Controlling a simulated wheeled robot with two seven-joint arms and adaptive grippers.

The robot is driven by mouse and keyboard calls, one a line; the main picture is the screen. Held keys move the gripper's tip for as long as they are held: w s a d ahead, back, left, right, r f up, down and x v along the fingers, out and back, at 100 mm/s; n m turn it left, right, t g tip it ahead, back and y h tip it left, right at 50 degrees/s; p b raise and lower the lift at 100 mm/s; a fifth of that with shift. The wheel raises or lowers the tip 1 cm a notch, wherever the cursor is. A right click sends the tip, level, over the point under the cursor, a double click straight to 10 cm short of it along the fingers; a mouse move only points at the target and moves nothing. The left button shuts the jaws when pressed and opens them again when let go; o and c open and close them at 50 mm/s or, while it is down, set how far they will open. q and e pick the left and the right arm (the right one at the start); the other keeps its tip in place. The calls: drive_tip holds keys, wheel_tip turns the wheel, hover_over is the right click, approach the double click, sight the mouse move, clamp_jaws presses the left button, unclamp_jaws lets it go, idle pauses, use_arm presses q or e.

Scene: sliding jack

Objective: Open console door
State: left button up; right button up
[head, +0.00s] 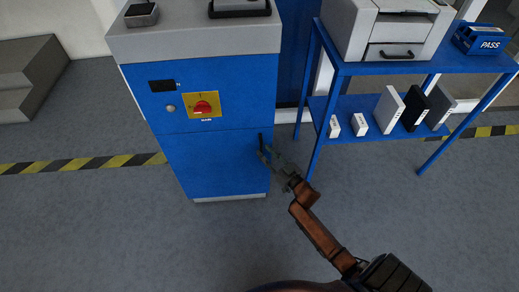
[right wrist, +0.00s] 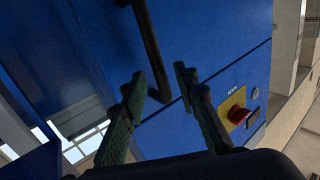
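The console (head: 205,65) is a blue cabinet with a grey top, left of centre in the head view. Its lower front is a blue door (head: 210,165), which looks shut. A dark bar handle (head: 261,141) is at the door's upper right; it also shows in the right wrist view (right wrist: 151,45). My right gripper (head: 268,154) is at the handle, in front of the door. In the right wrist view its two fingers (right wrist: 160,78) are spread apart, with the handle's end appearing between them. Contact with the handle cannot be told. My left gripper is not in view.
A red switch on a yellow plate (head: 203,105) is above the door. A blue shelf table (head: 345,68) with a printer (head: 396,35) and several binders stands close on the right. Grey steps (head: 30,75) are at the far left. The floor before the console is clear.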

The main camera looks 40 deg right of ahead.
sight(261, 149)
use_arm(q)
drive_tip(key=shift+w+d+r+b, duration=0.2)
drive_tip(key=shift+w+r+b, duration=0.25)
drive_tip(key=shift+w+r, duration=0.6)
use_arm(e)
drive_tip(key=shift+w, duration=1.65)
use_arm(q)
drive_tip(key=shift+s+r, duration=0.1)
use_arm(e)
drive_tip(key=shift+c, duration=0.3)
clamp_jaws()
drive_tip(key=shift+f, duration=0.1)
